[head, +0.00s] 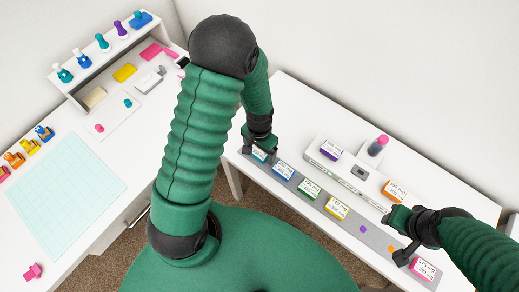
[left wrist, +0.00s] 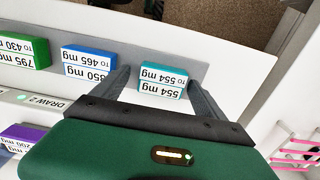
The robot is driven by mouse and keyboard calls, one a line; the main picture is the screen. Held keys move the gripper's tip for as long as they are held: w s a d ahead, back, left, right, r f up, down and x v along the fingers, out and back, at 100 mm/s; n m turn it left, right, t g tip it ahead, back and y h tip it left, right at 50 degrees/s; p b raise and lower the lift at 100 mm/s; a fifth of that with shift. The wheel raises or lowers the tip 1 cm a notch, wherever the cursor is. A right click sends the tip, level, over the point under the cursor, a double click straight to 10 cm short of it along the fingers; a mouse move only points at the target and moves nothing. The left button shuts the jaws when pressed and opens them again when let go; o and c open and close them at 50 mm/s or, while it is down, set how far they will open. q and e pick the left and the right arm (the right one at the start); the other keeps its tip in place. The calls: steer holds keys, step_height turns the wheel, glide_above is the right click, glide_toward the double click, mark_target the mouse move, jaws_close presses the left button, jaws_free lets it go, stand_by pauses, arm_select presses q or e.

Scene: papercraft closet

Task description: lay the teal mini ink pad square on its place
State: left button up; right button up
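The teal mini ink pad (head: 259,154) sits at the far left end of the grey strip (head: 345,228) on the right-hand table. In the left wrist view the teal pad (left wrist: 160,82) lies between the two fingers, with a gap on each side. My left gripper (head: 262,146) is open over it; the fingers (left wrist: 160,88) straddle the pad without visibly touching it. The arm partly hides the pad in the head view. My right gripper (head: 400,238) is open and empty near the strip's right end, by the pink pad (head: 423,269).
Blue (head: 283,171), green (head: 310,188) and yellow (head: 337,207) pads stand along the strip. Purple (head: 363,229) and orange (head: 391,249) dots on it are bare. The purple pad (head: 330,150) and orange pad (head: 395,190) stand behind, by a white device (head: 345,172).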

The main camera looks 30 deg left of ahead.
mark_target(259, 152)
arm_select(q)
steer(key=shift+a, duration=0.15)
steer(key=shift+r, duration=0.3)
steer(key=s+d+r+t, duration=0.1)
steer(key=s+d+r, duration=0.1)
steer(key=r, duration=0.5)
steer(key=s+d+r+n+t, duration=0.1)
steer(key=s+d+r, duration=0.1)
steer(key=r, duration=0.6)
steer(key=shift+s+d+t+p, duration=0.2)
steer(key=shift+t+p, duration=0.1)
steer(key=shift+p, duration=0.15)
steer(key=shift+r, duration=0.15)
steer(key=shift+d, duration=0.1)
steer(key=shift+c, duration=0.4)
